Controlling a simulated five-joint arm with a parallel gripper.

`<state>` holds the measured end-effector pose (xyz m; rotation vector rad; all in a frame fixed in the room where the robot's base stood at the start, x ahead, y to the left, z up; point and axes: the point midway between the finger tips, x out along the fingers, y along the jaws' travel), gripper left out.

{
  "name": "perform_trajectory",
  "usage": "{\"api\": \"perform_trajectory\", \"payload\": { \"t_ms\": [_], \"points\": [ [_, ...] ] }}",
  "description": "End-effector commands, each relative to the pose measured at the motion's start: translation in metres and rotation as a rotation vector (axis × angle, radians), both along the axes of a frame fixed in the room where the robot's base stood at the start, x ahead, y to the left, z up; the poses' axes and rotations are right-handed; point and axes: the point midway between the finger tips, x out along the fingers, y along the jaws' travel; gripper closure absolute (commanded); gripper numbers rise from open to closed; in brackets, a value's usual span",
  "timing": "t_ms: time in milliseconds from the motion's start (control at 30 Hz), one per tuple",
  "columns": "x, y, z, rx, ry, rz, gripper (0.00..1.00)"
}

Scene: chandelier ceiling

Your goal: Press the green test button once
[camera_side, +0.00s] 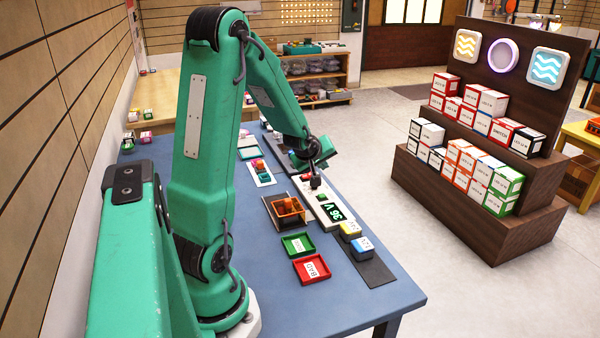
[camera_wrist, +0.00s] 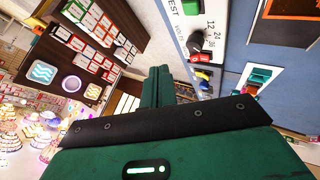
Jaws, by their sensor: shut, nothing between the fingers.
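The white tester panel (camera_side: 328,208) lies on the blue table, with a lit display reading "36 V". A small green spot, which looks like the green test button (camera_side: 321,197), shows on the panel just below my gripper (camera_side: 315,183). My gripper is shut and empty, pointing down; whether its tips touch the button I cannot tell. In the wrist view the closed green fingers (camera_wrist: 157,86) stand beside the panel (camera_wrist: 190,12), where the word "TEST" and a dial (camera_wrist: 197,40) marked 12, 24, 36 show.
A brown open box (camera_side: 285,210) with an orange part stands left of the panel. Green (camera_side: 297,245) and red (camera_side: 311,269) trays are in front. Yellow-topped (camera_side: 350,231) and blue-topped (camera_side: 363,248) blocks sit on a dark strip (camera_side: 375,270). The table's front is clear.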

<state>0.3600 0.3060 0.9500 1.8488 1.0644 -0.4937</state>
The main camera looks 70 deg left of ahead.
Motion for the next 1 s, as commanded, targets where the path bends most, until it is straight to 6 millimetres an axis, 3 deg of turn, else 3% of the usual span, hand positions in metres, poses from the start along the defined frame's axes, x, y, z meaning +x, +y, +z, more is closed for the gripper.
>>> {"api": "perform_trajectory", "payload": {
  "t_ms": [600,1000],
  "points": [
    [0.0,0.0,-0.061,-0.002,0.002,0.0,1.0],
    [0.0,0.0,-0.073,0.0,0.0,0.0,1.0]
  ]
}}
